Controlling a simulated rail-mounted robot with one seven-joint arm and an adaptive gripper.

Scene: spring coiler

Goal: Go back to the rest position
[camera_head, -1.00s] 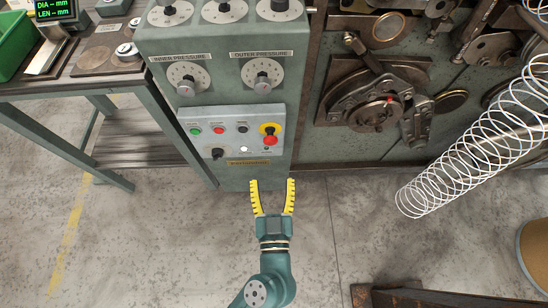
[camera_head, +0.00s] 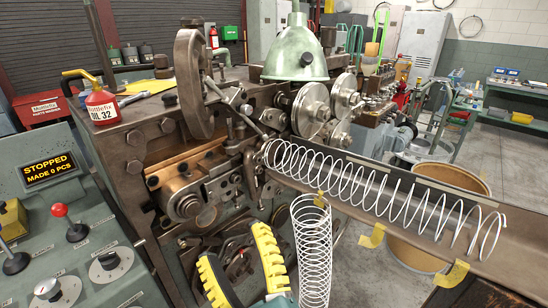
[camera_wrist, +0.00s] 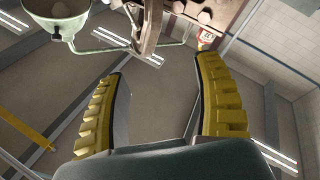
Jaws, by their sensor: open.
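My gripper (camera_head: 243,270) shows at the bottom of the head view, its two yellow ribbed fingers pointing up and spread apart. It is open and empty, in front of the spring coiler (camera_head: 205,190). The wrist view also shows my gripper (camera_wrist: 160,85) with a clear gap between the fingers. That view looks up at the ceiling, with the lamp at top left and the oil bottle near the right fingertip. My wrist and arm are mostly out of the head view.
A long wire spring (camera_head: 380,195) lies along the chute (camera_head: 440,215), and another coil (camera_head: 312,250) hangs just right of my gripper. The control panel (camera_head: 75,250) at left reads "STOPPED, MADE 0 PCS". A red oil bottle (camera_head: 101,105) stands on the machine top. A drum (camera_head: 420,260) stands under the chute.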

